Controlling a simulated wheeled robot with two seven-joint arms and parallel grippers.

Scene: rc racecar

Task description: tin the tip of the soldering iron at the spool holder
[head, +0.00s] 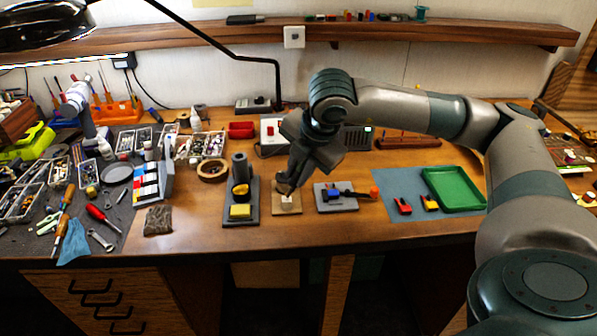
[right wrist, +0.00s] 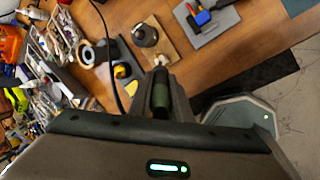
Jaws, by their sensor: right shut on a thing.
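My right gripper (head: 287,180) reaches down over the small wooden board of the spool holder (head: 291,209). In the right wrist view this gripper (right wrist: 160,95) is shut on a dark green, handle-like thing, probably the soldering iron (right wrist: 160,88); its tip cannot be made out. The spool holder also shows in the right wrist view, as a wooden board (right wrist: 168,46) with a dark round spool (right wrist: 145,35) on it, beyond the fingers. I cannot tell whether the iron touches the spool. My left gripper is not in view.
The iron stand, with a dark tube (head: 240,165) and yellow sponge (head: 240,211), is just left of the spool holder. A grey plate (head: 340,204) with blue and orange parts is just right. A green tray (head: 455,188) lies further right. A black cord (right wrist: 108,40) passes near the gripper.

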